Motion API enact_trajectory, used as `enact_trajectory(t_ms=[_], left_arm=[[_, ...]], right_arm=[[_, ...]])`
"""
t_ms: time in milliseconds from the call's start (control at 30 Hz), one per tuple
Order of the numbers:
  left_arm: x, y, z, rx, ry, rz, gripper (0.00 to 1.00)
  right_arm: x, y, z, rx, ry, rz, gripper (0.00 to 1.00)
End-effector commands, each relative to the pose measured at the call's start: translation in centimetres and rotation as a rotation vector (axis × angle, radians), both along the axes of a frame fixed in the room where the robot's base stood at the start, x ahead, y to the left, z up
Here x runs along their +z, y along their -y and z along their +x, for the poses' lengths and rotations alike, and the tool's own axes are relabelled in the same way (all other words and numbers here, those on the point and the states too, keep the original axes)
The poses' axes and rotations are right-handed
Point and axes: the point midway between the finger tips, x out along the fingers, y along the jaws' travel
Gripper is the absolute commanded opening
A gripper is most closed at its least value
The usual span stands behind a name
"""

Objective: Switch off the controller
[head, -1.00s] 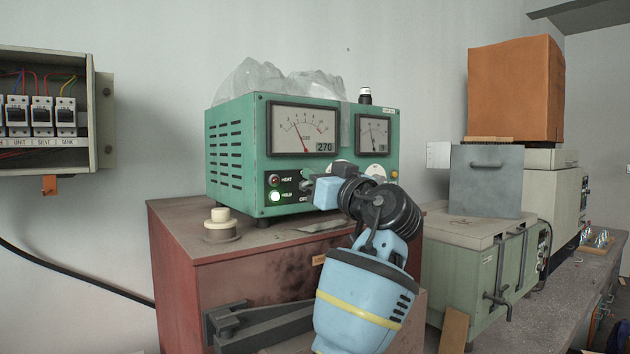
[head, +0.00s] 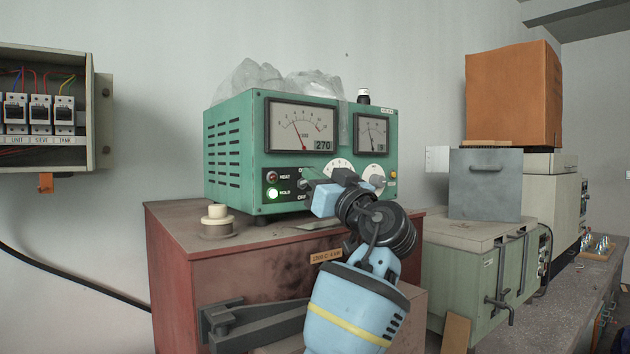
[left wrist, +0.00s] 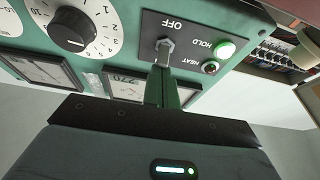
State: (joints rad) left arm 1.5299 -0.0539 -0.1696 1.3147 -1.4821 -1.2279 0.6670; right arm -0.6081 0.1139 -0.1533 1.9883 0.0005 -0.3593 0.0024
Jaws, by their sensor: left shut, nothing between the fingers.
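The controller (head: 230,150) is a green box with two needle meters, a display reading 270 and white dials. Its HOLD lamp (head: 271,193) glows green; the HEAT lamp (head: 271,177) is dark red. In the left wrist view the panel is upside down, and the metal toggle switch (left wrist: 165,47) sits by the OFF lettering. I cannot tell surely which way its lever is thrown. My left gripper (head: 305,187) is shut and empty, its tips close in front of the switch. In the left wrist view its fingers (left wrist: 162,85) overlap the lever's end; contact is unclear. My right gripper is out of view.
The controller stands on a red cabinet (head: 165,245), with a cream spool (head: 217,220) at its left and clear plastic on top. An open breaker box (head: 97,130) hangs at the far left. A green tank (head: 455,260) stands at the right.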

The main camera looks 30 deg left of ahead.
Motion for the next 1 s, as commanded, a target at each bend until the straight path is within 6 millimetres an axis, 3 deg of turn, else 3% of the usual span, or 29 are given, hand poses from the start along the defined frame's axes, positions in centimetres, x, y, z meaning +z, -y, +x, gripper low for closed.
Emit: enact_trajectory(t_ms=[400,700,1000], left_arm=[[-0.9,0.0,0.3,0.001,-0.005,0.002,0.0],[-1.7,0.1,0.2,0.0,0.043,0.118,0.0],[-1.3,0.2,0.1,-0.001,0.046,0.113,0.0]], right_arm=[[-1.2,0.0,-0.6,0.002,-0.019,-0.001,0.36],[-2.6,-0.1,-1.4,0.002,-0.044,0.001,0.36],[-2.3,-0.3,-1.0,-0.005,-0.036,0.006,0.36]])
